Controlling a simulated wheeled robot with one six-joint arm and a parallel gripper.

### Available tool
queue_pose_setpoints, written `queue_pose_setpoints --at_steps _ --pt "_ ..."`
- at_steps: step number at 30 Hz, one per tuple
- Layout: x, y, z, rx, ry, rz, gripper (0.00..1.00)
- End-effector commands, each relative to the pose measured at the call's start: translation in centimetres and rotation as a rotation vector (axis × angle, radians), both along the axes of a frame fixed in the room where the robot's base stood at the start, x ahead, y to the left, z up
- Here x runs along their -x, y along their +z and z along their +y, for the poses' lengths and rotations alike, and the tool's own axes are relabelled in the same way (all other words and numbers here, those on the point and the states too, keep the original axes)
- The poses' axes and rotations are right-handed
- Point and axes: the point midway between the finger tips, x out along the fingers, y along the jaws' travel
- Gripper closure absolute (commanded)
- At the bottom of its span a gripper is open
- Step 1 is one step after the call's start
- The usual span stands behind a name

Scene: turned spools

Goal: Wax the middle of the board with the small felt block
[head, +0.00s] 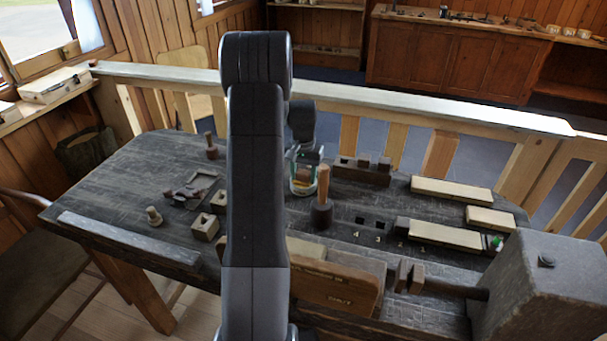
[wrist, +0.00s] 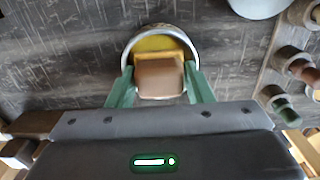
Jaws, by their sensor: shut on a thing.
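My gripper (wrist: 160,85) has green fingers and is shut on a small brown felt block (wrist: 160,78). The block is over a round tin (wrist: 128,52) with a bright rim and yellow wax (wrist: 158,45) inside; I cannot tell whether it touches the wax. In the head view my gripper (head: 304,160) is low over the bench, with the tin (head: 302,188) just below. A pale board (head: 445,235) lies on the bench to the right, between a dark stop and a green-tipped piece. Two more pale boards lie behind it, a long one (head: 450,190) and a short one (head: 490,218).
A wooden-handled mallet (head: 321,212) stands upright just right of the tin. A dark rack (head: 362,172) is behind it. A large grey block (head: 540,285) fills the front right. Small wooden blocks (head: 205,227) lie to the left. My arm hides the middle of the bench.

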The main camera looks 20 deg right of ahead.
Motion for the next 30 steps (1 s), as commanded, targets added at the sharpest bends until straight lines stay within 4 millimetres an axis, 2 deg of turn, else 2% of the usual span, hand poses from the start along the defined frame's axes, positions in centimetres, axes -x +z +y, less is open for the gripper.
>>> queue_pose_setpoints --at_steps 11,30 --pt "0.1 0.3 0.0 -0.002 0.000 0.002 0.72" --pt "0.0 5.6 0.0 -0.001 0.000 0.001 0.72"
